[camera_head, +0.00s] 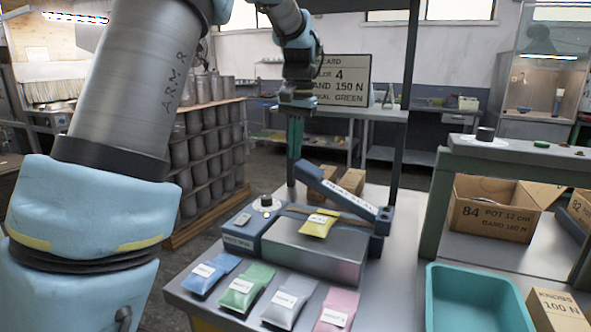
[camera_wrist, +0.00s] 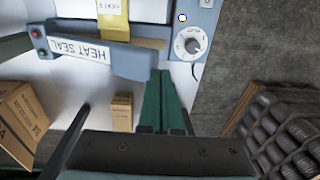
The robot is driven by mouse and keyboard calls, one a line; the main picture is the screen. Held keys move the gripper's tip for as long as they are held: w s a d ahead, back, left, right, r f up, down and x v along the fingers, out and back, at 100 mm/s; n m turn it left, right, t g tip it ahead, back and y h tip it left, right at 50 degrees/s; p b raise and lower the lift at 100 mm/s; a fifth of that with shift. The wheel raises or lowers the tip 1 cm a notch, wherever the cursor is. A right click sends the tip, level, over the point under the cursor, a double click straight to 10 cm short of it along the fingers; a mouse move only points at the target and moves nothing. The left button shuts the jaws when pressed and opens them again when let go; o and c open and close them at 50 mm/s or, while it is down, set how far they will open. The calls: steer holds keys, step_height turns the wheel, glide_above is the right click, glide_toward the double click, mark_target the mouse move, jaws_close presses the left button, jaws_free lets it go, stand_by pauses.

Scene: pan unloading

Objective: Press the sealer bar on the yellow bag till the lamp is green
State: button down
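The yellow bag (camera_head: 319,224) lies across the sealer (camera_head: 318,250), its top edge towards the jaw; part of it shows in the wrist view (camera_wrist: 114,25). The blue sealer bar (camera_head: 345,195), marked HEAT SEAL, is tilted up, its free end at the left and its other end at the right block. It also shows in the wrist view (camera_wrist: 100,58). My gripper (camera_head: 293,180) points down beside the bar's free end; its green fingers (camera_wrist: 163,78) are together with nothing seen between them. I cannot tell whether they touch the bar. A red and a green spot show at the bar's left end in the wrist view; which is lit is unclear.
Blue, green, grey and pink bags (camera_head: 285,300) lie along the table's front. Cardboard boxes (camera_head: 352,182) stand behind the sealer. A dark post rises behind the sealer. A card sign (camera_head: 342,82) reads 4, 150 N and GREEN. A teal tray (camera_head: 478,300) is at right.

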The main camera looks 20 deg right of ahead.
step_height(320, 180, up, 5)
steer(key=shift+r, duration=0.1)
stand_by(0.4)
steer(key=s+a+f+n, duration=0.2)
steer(key=s+a+f, duration=0.3)
steer(key=a, duration=0.4)
steer(key=s+a+f+n, duration=0.2)
steer(key=s+a+f, duration=0.3)
steer(key=a+f, duration=0.3)
steer(key=s+a+f+n+t, duration=0.1)
steer(key=s+a+f+n, duration=0.1)
steer(key=s+a+f, duration=0.2)
steer(key=shift+s+a+f+n+h, duration=0.15)
steer(key=shift+a+f, duration=0.4)
steer(key=shift+a, duration=0.45)
steer(key=shift+s+a+f+n+h, duration=0.1)
steer(key=shift+a+f, duration=0.5)
steer(key=shift+a, duration=0.4)
steer(key=shift+s+a+f+n+h, duration=0.15)
steer(key=shift+a+f, duration=0.4)
steer(key=shift+a, duration=0.45)
